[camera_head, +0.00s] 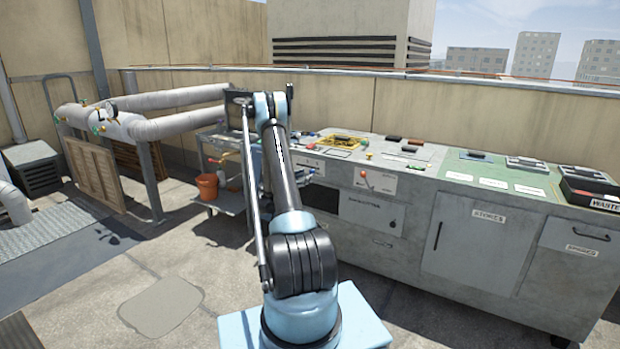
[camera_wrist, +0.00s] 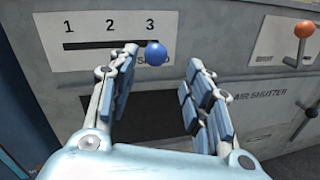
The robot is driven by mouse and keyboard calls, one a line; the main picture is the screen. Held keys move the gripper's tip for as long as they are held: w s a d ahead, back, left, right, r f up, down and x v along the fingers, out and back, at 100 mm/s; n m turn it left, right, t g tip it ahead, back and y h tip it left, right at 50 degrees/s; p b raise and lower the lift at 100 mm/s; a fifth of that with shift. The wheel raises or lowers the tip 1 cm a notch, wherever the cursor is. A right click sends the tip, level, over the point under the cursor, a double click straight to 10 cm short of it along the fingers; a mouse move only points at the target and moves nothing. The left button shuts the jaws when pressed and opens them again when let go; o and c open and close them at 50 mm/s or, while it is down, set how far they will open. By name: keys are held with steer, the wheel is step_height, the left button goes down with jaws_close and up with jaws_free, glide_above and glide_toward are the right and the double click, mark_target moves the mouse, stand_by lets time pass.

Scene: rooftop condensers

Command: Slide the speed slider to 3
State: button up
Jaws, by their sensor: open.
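The speed slider's white panel (camera_wrist: 100,20) fills the upper left of the wrist view, with the marks 1, 2 and 3 above a dark horizontal slot. The slider's blue round knob (camera_wrist: 155,53) sits at the right end of the slot, under the 3. It partly covers the lettering below the slot. My gripper (camera_wrist: 160,72) is open, with one finger left of the knob and one to its right. Both fingers look apart from the knob, and nothing is between them. In the head view my arm hides most of that area.
An orange-knobbed lever (camera_wrist: 303,32) stands on a white plate to the right, above the AIR SHUTTER label (camera_wrist: 260,96). A dark opening (camera_wrist: 150,112) lies below the slider panel. In the head view, the grey counter (camera_head: 420,225) runs right; an orange bucket (camera_head: 208,187) is left.

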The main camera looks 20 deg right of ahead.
steer(key=shift+v, duration=2.5)
steer(key=shift+s, duration=0.1)
steer(key=shift+d, duration=0.1)
